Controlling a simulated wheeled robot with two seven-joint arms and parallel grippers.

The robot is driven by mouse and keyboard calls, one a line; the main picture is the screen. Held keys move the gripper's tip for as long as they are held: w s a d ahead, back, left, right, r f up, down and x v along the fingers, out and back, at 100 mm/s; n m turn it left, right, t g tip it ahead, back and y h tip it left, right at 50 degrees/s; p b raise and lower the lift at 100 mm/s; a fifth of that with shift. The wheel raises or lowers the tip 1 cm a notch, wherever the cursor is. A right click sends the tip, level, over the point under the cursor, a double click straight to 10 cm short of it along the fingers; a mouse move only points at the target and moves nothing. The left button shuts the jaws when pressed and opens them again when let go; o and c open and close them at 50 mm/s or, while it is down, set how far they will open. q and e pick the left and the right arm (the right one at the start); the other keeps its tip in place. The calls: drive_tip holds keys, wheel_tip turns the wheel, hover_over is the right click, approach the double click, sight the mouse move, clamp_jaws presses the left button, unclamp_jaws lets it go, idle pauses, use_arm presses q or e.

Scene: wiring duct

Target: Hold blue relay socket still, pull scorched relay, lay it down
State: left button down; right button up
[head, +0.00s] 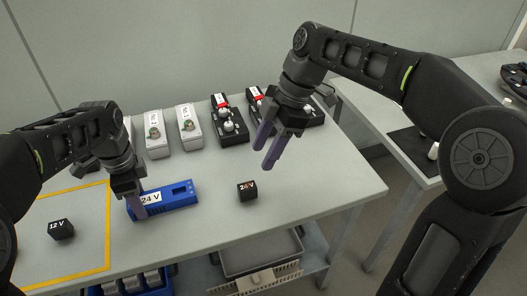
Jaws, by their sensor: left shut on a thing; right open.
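The blue relay socket (172,198), labelled 24 V, lies on the table and has an empty dark recess near its right end. My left gripper (138,208) is shut on the left part of this socket. A small black relay (247,191), marked 24 V, lies on the table to the right of the socket and apart from it. Whether it is scorched is too small to tell. My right gripper (265,155) is open and empty, above and slightly right of the black relay in the picture.
A black 12 V block (61,229) sits inside a yellow outline (108,228) at the left. White units (189,127) and black units (231,125) with white knobs line the back. A grey tray (262,256) is below the front edge. The table's right part is clear.

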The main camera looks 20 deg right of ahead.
idle(0.3)
use_arm(q)
drive_tip(key=c, duration=0.6)
unclamp_jaws()
drive_tip(key=shift+o, duration=0.2)
wheel_tip(320, 180, up, 8)
drive_tip(key=shift+f, duration=0.2)
drive_tip(key=shift+s+f, duration=0.1)
